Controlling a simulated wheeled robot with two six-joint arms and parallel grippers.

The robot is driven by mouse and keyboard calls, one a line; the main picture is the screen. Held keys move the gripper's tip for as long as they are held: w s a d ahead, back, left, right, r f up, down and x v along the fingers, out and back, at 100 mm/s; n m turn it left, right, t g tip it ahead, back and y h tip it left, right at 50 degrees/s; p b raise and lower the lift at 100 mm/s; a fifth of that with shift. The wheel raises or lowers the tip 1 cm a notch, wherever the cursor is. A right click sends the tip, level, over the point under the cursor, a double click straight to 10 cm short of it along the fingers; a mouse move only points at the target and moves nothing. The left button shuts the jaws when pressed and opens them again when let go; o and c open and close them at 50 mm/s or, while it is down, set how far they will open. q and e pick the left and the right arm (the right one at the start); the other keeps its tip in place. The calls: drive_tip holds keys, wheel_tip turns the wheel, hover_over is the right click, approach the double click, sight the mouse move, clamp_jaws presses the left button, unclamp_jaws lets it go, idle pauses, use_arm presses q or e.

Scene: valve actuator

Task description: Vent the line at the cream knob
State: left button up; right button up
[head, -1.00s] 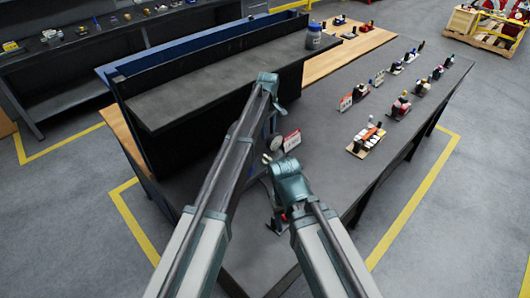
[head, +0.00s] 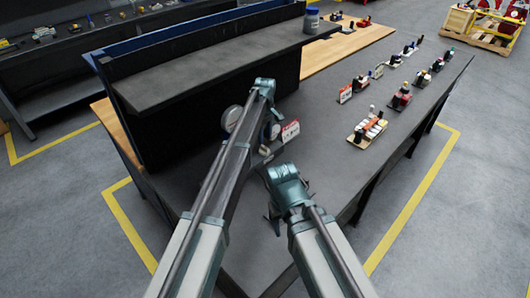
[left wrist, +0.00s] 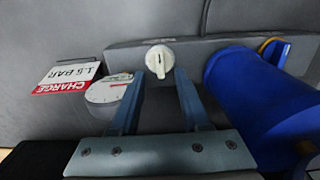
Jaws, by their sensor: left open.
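The cream knob (left wrist: 160,60) is round with a dark slot-like mark and sits on a grey bar in the left wrist view. My left gripper (left wrist: 158,78) is open, with one finger to each side of the knob; I cannot tell whether they touch it. A white gauge (left wrist: 106,92) with a red needle is just left of the fingers. A red-and-white sign (left wrist: 68,78) reads CHARGE 1.5 BAR. In the head view my left arm hides the knob and most of the gripper.
In the head view a raised shelf (head: 210,68) is left of the arm. Several small assemblies, including a pale-based one (head: 367,130), stand along the table's right. The table middle is clear.

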sight(265, 147)
use_arm(q)
wheel_tip(265, 147, down, 5)
drive_tip(key=b, duration=0.4)
use_arm(e)
wheel_tip(265, 147, down, 5)
drive_tip(key=shift+f, duration=0.1)
use_arm(q)
clamp_jaws()
